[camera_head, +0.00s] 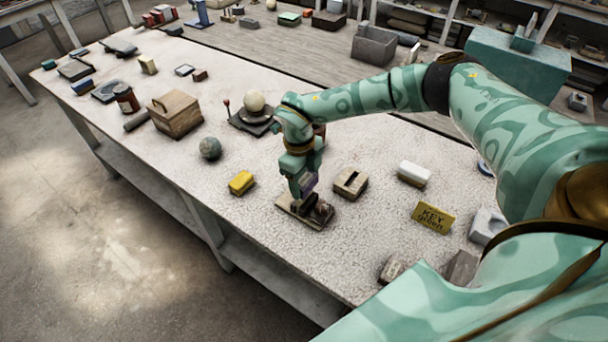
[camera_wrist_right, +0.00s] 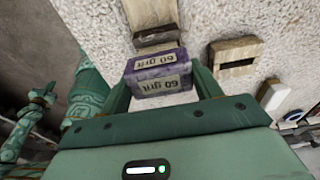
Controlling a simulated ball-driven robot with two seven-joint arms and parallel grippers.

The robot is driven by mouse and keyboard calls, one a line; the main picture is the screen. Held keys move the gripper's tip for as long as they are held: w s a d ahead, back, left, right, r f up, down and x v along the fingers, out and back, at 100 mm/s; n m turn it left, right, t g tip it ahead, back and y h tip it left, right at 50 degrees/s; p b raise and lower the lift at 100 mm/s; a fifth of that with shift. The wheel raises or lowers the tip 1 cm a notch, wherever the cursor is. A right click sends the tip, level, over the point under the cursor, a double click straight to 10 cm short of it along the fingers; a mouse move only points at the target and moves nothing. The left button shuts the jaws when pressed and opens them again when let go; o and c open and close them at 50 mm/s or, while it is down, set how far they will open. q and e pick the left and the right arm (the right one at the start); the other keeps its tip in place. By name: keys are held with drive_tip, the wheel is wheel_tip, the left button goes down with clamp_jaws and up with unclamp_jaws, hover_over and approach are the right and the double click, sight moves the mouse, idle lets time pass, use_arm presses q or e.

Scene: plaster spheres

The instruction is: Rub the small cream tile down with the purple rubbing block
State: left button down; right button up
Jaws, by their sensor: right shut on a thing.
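My right gripper (camera_head: 305,192) is shut on the purple rubbing block (camera_wrist_right: 160,75), which is marked "60 grit" and sits between both fingers in the right wrist view. In the head view the purple block (camera_head: 310,183) shows only partly beside the fingers. It is over a small brown board (camera_head: 289,209) with dark raised parts. The board also shows beyond the block in the right wrist view (camera_wrist_right: 157,37); I cannot tell whether the block touches it. I cannot pick out the cream tile for certain; it may be on this board, partly hidden. Part of my left arm (camera_wrist_right: 38,105) shows in the wrist view.
A slotted wooden box (camera_head: 350,182) stands right of the board, with a white-topped block (camera_head: 413,173) and a yellow "KEY green" sign (camera_head: 433,217) beyond. The table's front edge is close.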

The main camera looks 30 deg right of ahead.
drive_tip(key=shift+f, duration=0.45)
drive_tip(key=shift+f, duration=0.15)
